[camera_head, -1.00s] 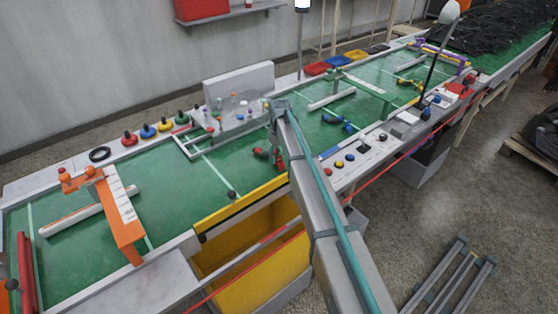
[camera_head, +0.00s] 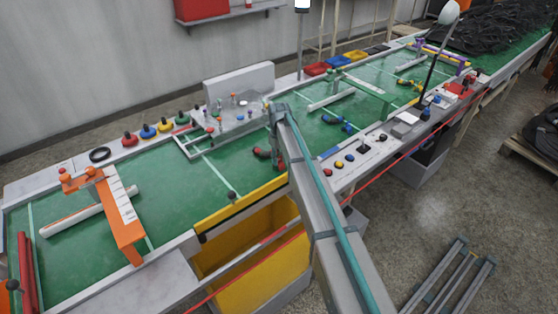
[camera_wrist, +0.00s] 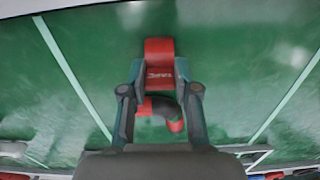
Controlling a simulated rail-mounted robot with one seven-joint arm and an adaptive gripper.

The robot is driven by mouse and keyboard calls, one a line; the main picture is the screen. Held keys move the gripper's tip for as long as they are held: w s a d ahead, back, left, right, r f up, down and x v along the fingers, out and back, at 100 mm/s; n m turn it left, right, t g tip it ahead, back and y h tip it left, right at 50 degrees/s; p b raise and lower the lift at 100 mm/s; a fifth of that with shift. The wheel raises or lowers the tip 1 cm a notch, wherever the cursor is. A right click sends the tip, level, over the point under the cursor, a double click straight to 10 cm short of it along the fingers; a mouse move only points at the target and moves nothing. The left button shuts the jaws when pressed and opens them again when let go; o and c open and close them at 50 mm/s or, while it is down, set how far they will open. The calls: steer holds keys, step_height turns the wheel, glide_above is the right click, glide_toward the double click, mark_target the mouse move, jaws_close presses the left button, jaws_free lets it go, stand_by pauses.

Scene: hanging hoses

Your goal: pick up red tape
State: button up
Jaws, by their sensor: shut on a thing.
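The red tape (camera_wrist: 159,58) is a red piece with pale lettering in the wrist view. It sits between the two fingertips of my gripper (camera_wrist: 159,78), which is shut on it. In the head view my gripper (camera_head: 279,158) is over the green belt, left of the middle section, and the tape cannot be made out clearly there. A red and black curved piece (camera_wrist: 165,108) shows below the tape in the wrist view, between the fingers. A red and black piece (camera_head: 262,153) also lies beside my gripper in the head view. I cannot tell whether the tape touches the belt.
A grey rack (camera_head: 238,120) with small fittings stands behind my gripper. A yellow bin (camera_head: 240,250) hangs at the near edge. An orange bracket (camera_head: 120,218) is at left. Blue fittings (camera_head: 336,122) and a panel of coloured buttons (camera_head: 350,158) are at right. Green belt left of my gripper is mostly clear.

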steer(key=shift+r, duration=0.1)
steer(key=shift+r, duration=0.25)
step_height(320, 180, up, 2)
steer(key=shift+b, duration=0.75)
steer(key=s+d+r+b, duration=0.3)
steer(key=s+d+r, duration=0.1)
steer(key=s+r, duration=0.6)
steer(key=s, duration=0.3)
steer(key=shift+s, duration=0.25)
steer(key=shift+r, duration=0.1)
steer(key=shift+o, duration=0.6)
jaws_close()
